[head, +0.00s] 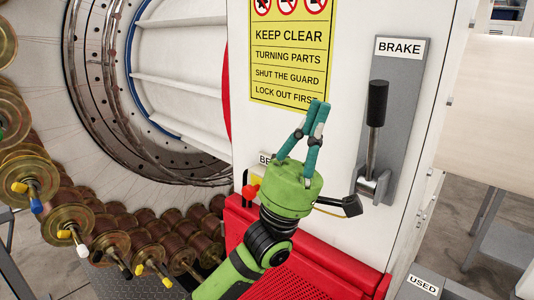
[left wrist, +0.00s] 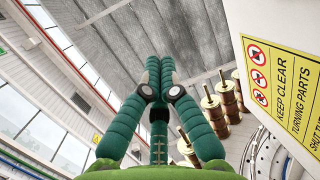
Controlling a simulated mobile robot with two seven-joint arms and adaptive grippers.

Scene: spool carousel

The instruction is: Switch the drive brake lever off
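The brake lever (head: 377,105) has a black grip on a metal rod and stands roughly upright. It is mounted on a grey plate (head: 408,80) labelled BRAKE, on the white panel at right. My left gripper (head: 318,106) is in front of the panel, left of the lever and apart from it in the picture, with its fingers pointing up. Its green fingers meet at the tips in the left wrist view (left wrist: 160,68), with nothing between them. The lever does not show in the left wrist view. My right gripper is not in view.
A yellow warning sign (head: 290,52) is behind my left fingertips. A red knob (head: 250,192) and a partly hidden label are just left of my gripper. A red perforated cover (head: 320,270) is below. Several spools (head: 35,180) ring the carousel at left.

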